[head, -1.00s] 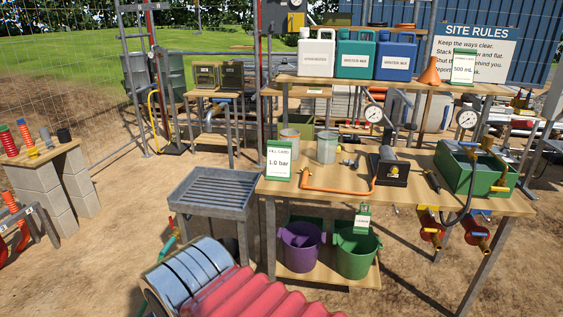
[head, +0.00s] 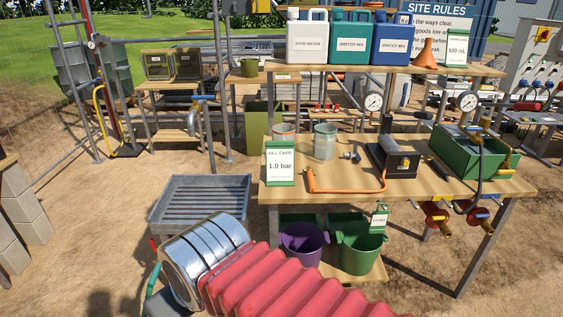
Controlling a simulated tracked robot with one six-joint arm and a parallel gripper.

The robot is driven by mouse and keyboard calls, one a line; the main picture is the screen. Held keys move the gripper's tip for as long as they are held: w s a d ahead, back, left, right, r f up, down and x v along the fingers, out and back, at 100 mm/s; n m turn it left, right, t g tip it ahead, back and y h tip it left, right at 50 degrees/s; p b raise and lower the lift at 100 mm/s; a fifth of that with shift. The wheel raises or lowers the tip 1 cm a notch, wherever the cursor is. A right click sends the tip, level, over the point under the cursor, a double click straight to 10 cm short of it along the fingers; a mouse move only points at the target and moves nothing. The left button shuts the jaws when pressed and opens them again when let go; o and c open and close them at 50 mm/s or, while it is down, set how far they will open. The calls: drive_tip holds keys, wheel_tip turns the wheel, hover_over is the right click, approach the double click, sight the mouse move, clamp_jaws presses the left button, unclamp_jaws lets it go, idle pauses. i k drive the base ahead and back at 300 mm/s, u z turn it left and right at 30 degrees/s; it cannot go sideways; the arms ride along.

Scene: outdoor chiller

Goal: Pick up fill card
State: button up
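The fill card (head: 281,163) is a white card with a green top band and green base. It reads "FILL CARD 1.0 bar" and stands upright at the front left corner of the wooden bench (head: 425,183). Its face is turned towards me and nothing covers it. My gripper does not show in the head view, so I cannot see whether it is open or shut.
An orange hose (head: 345,190) lies right of the card; a clear jar (head: 325,142) stands behind it. A black device (head: 393,160) and green box (head: 470,155) stand further right. A grey slatted tray table (head: 203,205) is left of the bench. Jugs (head: 306,42) stand on the shelf above.

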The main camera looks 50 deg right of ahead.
sight(280, 154)
drive_tip(key=z, duration=0.3)
drive_tip(key=i, duration=1.35)
drive_tip(key=z, duration=0.25)
